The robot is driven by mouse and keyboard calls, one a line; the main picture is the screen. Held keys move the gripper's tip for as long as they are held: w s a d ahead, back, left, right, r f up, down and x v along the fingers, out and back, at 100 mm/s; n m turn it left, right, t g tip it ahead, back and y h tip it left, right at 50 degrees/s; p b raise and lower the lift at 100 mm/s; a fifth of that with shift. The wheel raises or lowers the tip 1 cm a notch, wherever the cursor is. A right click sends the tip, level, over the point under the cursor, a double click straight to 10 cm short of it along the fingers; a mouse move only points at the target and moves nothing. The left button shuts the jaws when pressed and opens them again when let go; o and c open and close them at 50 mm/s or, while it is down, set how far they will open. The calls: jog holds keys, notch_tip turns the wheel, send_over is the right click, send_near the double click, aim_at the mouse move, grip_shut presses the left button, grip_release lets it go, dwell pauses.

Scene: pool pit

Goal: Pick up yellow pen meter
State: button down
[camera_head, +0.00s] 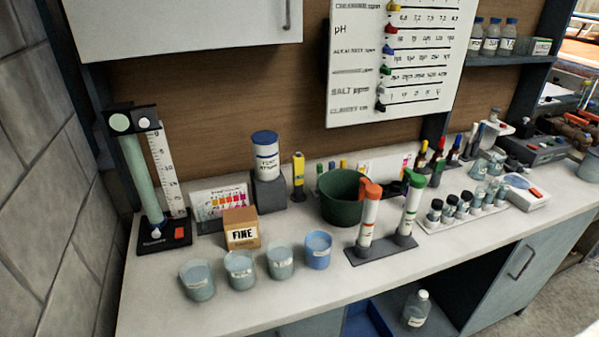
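The yellow pen meter (298,171) stands upright towards the back of the white counter. Its body is yellow with a dark band and a dark lower end. It is just right of the white test-strip bottle with a blue cap (265,158) on its grey block, and left of the dark green bowl (342,204). Its foot meets a dark base or the counter; I cannot tell which. My gripper is not in view.
Several cups (240,271) line the front edge, with a box marked FINE (241,232) behind them. Two tubes with orange and green tops (369,215) stand on a grey base right of the bowl. A tall gauge (148,180) stands at left. Bare counter (300,300) shows in front.

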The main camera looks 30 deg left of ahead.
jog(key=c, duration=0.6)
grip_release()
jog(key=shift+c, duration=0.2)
